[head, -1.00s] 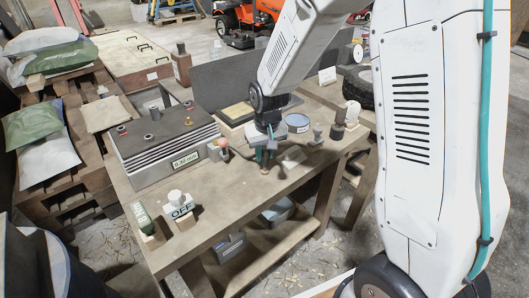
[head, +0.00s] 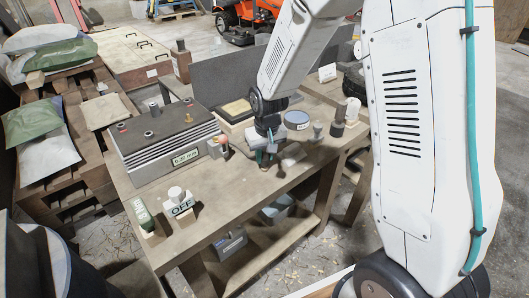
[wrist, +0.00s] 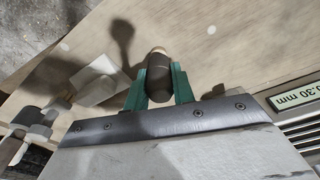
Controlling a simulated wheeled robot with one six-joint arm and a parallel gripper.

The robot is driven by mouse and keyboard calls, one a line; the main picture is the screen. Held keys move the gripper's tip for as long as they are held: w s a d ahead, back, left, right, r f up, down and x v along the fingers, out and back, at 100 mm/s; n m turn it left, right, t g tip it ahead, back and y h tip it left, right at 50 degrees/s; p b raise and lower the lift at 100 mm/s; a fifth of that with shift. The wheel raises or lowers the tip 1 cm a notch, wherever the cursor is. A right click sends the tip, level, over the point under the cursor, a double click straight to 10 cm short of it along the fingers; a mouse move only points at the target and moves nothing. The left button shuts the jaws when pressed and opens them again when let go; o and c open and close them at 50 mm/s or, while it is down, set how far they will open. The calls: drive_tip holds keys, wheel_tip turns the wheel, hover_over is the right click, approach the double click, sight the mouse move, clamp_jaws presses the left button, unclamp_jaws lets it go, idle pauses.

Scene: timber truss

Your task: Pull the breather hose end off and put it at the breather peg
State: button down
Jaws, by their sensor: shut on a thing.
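My gripper (head: 264,160) is over the front part of the workbench, to the right of the ribbed grey box. In the wrist view its green fingers (wrist: 158,90) are closed around a dark cylinder with a tan tip (wrist: 157,66), which looks like the breather hose end. Its shadow falls on the bench apart from it, so it seems to be held above the top. The breather peg cannot be told with certainty; a small grey knob (head: 318,130) and a dark upright cylinder on a block (head: 338,122) stand right of my gripper.
The ribbed box (head: 165,140) carries a "0.30 mm" label and a red-tipped fitting (head: 222,145). A pale flat block (head: 291,154) lies close right of my gripper. An OFF switch block (head: 181,206) and a green bottle (head: 142,213) stand front left. A round tin (head: 297,119) is behind.

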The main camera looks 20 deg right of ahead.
drive_tip(key=shift+f, duration=0.65)
drive_tip(key=c, duration=1.1)
unclamp_jaws()
drive_tip(key=r, duration=0.5)
drive_tip(key=s+r, duration=0.1)
drive_tip(key=r, duration=0.1)
drive_tip(key=shift+r, duration=0.35)
drive_tip(key=s+d+r, duration=0.1)
drive_tip(key=s+r, duration=0.4)
drive_tip(key=s, duration=0.4)
drive_tip(key=s+d+r, duration=0.1)
drive_tip(key=s+r, duration=0.5)
drive_tip(key=s, duration=0.4)
drive_tip(key=s+d+r, duration=0.1)
drive_tip(key=s+r, duration=0.5)
drive_tip(key=s, duration=0.4)
